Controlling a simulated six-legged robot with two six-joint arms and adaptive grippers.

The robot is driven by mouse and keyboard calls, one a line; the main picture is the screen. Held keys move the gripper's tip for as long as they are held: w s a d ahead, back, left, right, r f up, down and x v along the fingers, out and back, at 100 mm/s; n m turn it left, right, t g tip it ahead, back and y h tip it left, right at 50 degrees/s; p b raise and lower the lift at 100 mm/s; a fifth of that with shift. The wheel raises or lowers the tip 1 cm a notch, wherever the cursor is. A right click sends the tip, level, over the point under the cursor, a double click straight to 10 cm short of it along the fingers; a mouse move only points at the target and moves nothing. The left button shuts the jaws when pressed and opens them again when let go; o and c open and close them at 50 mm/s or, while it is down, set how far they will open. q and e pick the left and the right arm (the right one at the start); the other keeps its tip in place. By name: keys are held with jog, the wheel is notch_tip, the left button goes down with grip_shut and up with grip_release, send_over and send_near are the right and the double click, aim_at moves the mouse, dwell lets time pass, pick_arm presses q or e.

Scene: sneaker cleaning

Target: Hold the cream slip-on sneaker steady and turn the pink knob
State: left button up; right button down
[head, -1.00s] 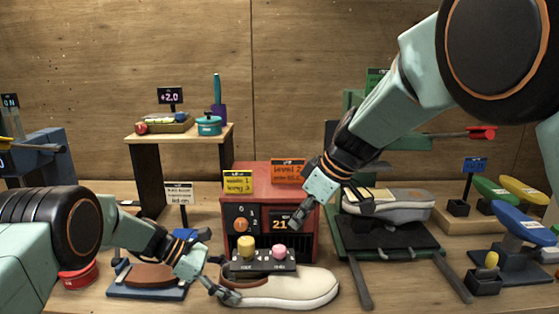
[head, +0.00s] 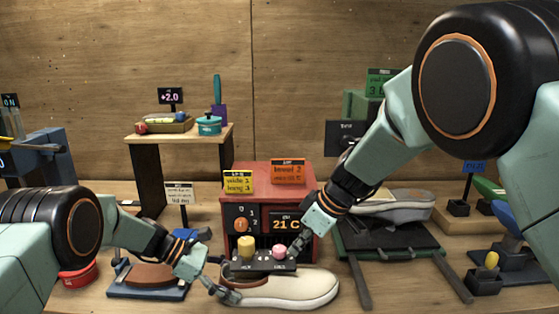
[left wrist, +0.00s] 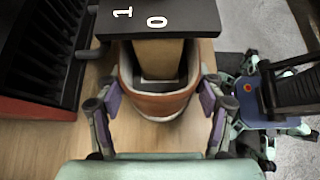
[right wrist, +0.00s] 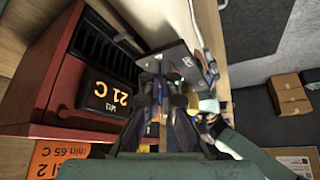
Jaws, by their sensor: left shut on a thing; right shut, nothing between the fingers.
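The cream slip-on sneaker (head: 305,289) lies on the table in the head view, toe to the right. A dark plate (head: 262,266) sits over its opening, bearing a yellow knob (head: 246,245) and the pink knob (head: 279,251). My left gripper (head: 230,296) is shut on the sneaker's heel; the left wrist view shows the brown heel (left wrist: 160,104) between its fingers. My right gripper (head: 293,253) is shut with nothing between its fingers, close beside the pink knob's right side; I cannot tell if they touch. In the right wrist view the fingers hide the pink knob.
A red heater box (head: 270,190) showing 21 C stands right behind the sneaker. A brown shoe part on a blue stand (head: 150,291) is at left. A grey sneaker (head: 395,207) rests on a dark rack at right. Bare table lies in front.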

jog(key=shift+a, duration=0.3)
dwell(0.6)
jog(key=shift+s+a, duration=0.35)
jog(key=shift+s, duration=0.4)
jog(key=shift+s+a, duration=0.2)
jog(key=shift+a, duration=0.05)
dwell(0.4)
jog(key=shift+s+d, duration=0.2)
jog(key=shift+d, duration=0.05)
notch_tip(320, 180, up, 6)
jog(key=shift+d, duration=0.15)
dwell(0.5)
jog(key=shift+w+d+f, duration=0.15)
jog(key=shift+w+f, duration=0.25)
jog(key=shift+f, duration=0.6)
jog(key=shift+w+d+f, duration=0.2)
jog(key=shift+w+f, duration=0.15)
jog(key=shift+f, duration=0.65)
jog(key=shift+w+d+f, duration=0.15)
jog(key=shift+w+f, duration=0.25)
jog(key=shift+f, duration=0.6)
